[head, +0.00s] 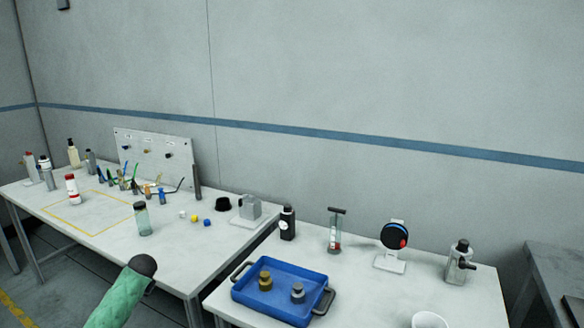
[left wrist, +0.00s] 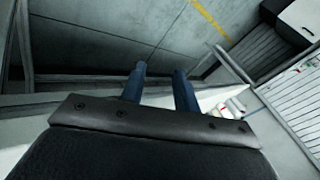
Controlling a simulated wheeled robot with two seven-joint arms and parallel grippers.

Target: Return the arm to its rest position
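My left gripper shows in the left wrist view (left wrist: 160,82), its two blue fingers parallel and apart with only floor and a wall or panel seen past them. It is open and empty, touching nothing that I can see. In the head view, a green sleeve-like limb with a dark rounded end (head: 118,292) rises from the lower left in front of the left table; it seems to be part of my arm, and no fingers show on it. My right gripper is in neither view.
A long white table (head: 185,262) at left bears bottles and small tools. A nearer white table (head: 385,300) holds a blue tray (head: 262,309) with two knobbed pieces, a black bottle (head: 288,224), a round dark disc on a stand (head: 394,236) and a dispenser (head: 459,263).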

